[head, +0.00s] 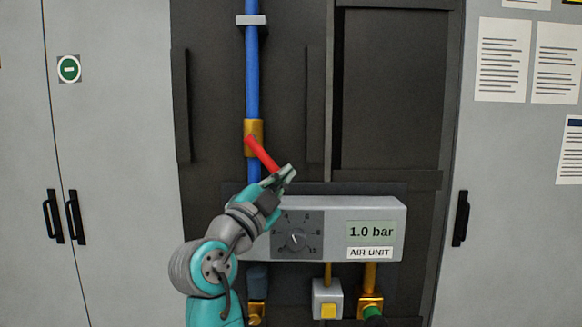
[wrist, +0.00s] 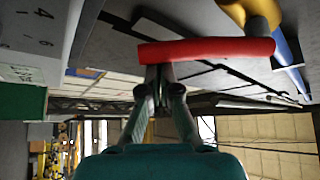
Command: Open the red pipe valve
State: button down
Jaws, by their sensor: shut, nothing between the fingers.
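The red valve handle (head: 262,153) sits on a brass valve body (head: 253,127) on the vertical blue pipe (head: 252,70). The handle slants down to the right, away from the pipe. My gripper (head: 288,172) is at the handle's lower free end, its fingers shut with nothing between them. In the wrist view the red handle (wrist: 205,50) lies across the front of my fingertips (wrist: 158,72). The fingertips appear to touch or nearly touch the handle; I cannot tell which. The brass body (wrist: 248,12) and blue pipe (wrist: 287,60) show at the upper right.
A grey air unit (head: 340,202) with a dial (head: 297,236) and a 1.0 bar display (head: 371,232) is just below and right of my gripper. Dark panel ridges (head: 183,105) flank the pipe. Grey cabinets (head: 115,140) stand either side.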

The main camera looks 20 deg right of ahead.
jog(key=w+a+f+m+g+y, duration=0.1)
jog(key=w+a+f+m+g, duration=0.1)
jog(key=m, duration=0.5)
jog(key=shift+a+f+g, duration=0.45)
jog(key=shift+a+g, duration=0.65)
jog(key=shift+a, duration=0.8)
